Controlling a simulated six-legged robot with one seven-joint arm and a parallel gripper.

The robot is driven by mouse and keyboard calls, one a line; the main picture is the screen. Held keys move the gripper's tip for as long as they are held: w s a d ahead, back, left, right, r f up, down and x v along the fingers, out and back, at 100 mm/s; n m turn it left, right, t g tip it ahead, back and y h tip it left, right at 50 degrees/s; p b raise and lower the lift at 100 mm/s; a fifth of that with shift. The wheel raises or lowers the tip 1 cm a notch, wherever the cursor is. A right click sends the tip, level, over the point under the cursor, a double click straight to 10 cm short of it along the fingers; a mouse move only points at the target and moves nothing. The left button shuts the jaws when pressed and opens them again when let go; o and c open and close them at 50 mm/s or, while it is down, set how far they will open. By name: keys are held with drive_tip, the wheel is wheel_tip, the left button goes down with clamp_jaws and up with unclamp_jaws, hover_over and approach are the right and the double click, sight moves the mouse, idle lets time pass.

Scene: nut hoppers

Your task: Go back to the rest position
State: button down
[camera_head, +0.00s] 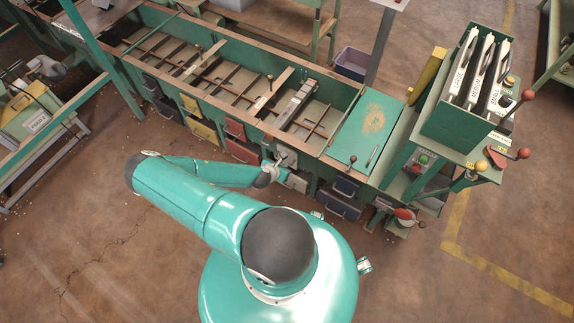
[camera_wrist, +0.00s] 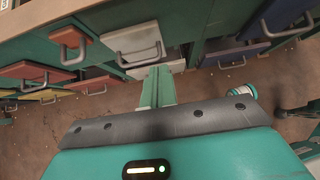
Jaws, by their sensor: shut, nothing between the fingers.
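My gripper (camera_head: 284,161) is at the front of the long green hopper bench (camera_head: 237,141), low beside its drawer fronts, with my teal arm bent out to the left and back. In the wrist view my gripper (camera_wrist: 157,75) shows as two green fingers pressed together, with nothing between them. A pale grey drawer (camera_wrist: 135,45) with a metal handle is just beyond the fingertips in that view. I cannot tell whether the fingers touch it.
Red drawers (camera_head: 241,151) and blue drawers (camera_head: 339,206) line the bench front. A green lever stand (camera_head: 466,110) with labelled slots and ball-topped levers is at the right. A green cart (camera_head: 32,110) stands at the left. The brown floor between is mostly clear.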

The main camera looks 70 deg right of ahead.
drive_tip(key=shift+v, duration=2.2)
drive_tip(key=w+a+r+m+t+y, duration=0.1)
drive_tip(key=w+a+r+m+y, duration=0.3)
drive_tip(key=w+a+r, duration=0.6)
drive_tip(key=w+a+r+m+t+y, duration=0.1)
drive_tip(key=w+a+r+m, duration=0.5)
drive_tip(key=w+a+r, duration=0.45)
drive_tip(key=w+a+r+m+t+y, duration=0.15)
drive_tip(key=a+r, duration=0.25)
drive_tip(key=r, duration=0.4)
drive_tip(key=w+a+r+m+t+y, duration=0.1)
drive_tip(key=w+a+r+y, duration=0.15)
drive_tip(key=r, duration=0.55)
drive_tip(key=s+a+r+m+t, duration=0.1)
drive_tip(key=s+a+r, duration=0.2)
drive_tip(key=s+r, duration=0.2)
drive_tip(key=s+a+r+m, duration=0.1)
drive_tip(key=s+a+r, duration=0.3)
drive_tip(key=r, duration=0.7)
drive_tip(key=s+a+r+m+t, duration=0.1)
drive_tip(key=s+a+r, duration=0.3)
drive_tip(key=s+r, duration=0.2)
wheel_tip(320, 180, up, 2)
drive_tip(key=shift+r+m+t, duration=0.25)
drive_tip(key=shift+m+t, duration=0.1)
